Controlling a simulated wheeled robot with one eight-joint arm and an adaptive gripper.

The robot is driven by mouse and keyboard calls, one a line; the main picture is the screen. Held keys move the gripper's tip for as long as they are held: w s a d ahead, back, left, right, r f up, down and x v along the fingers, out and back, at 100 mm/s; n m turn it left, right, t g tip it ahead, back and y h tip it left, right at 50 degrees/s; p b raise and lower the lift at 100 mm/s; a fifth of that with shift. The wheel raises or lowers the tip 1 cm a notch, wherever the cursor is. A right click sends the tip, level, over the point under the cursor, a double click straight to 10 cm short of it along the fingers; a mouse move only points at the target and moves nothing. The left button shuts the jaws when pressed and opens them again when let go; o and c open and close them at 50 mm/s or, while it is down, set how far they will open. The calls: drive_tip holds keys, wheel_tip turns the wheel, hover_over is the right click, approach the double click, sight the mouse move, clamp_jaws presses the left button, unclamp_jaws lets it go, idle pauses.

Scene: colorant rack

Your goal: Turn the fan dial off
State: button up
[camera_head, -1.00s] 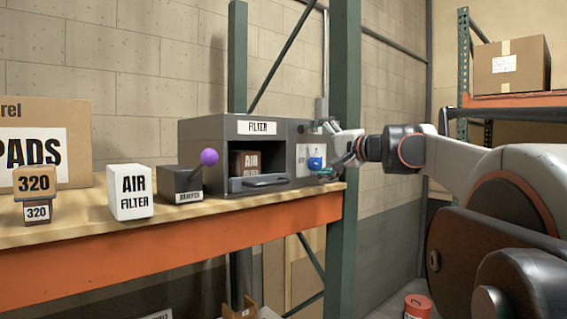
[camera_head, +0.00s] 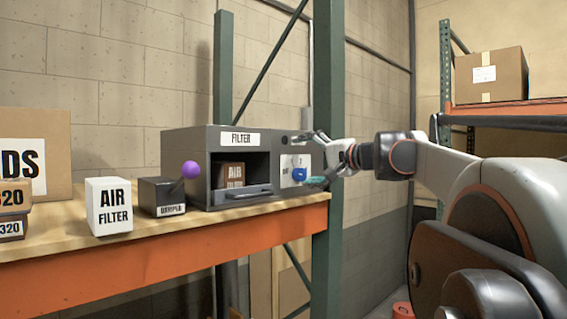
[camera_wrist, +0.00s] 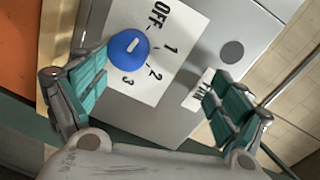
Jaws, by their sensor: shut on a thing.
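The blue fan dial (camera_head: 299,174) is on the white plate at the right of the grey filter box's front. In the wrist view the dial (camera_wrist: 128,48) has a short white mark slanting up and right, toward the OFF side of the printed OFF, 1, 2, 3. My gripper (camera_head: 318,160) is in front of this plate. In the wrist view my gripper (camera_wrist: 158,95) has its teal fingers spread wide apart. The left finger is close beside the dial; whether it touches cannot be told. The right finger is well away, over a small white label (camera_wrist: 198,90).
The grey filter box (camera_head: 190,150) holds a brown filter block (camera_head: 230,175). A green post (camera_head: 328,90) stands right behind my gripper.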

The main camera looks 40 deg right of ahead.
drive_tip(key=shift+s+r, duration=0.4)
drive_tip(key=shift+s, duration=0.05)
drive_tip(key=shift+c, duration=0.2)
drive_tip(key=s, duration=0.3)
drive_tip(key=s+a+r, duration=0.1)
drive_tip(key=shift+s, duration=0.15)
drive_tip(key=c, duration=0.4)
drive_tip(key=shift+s+d+f, duration=0.15)
drive_tip(key=shift+s, duration=1.65)
drive_tip(key=shift+s+d+f, duration=0.1)
drive_tip(key=shift+s+d, duration=0.1)
drive_tip(key=shift+s, duration=1.65)
drive_tip(key=shift+s+d+f, duration=0.15)
drive_tip(key=shift+s, duration=1.65)
drive_tip(key=shift+c, duration=0.2)
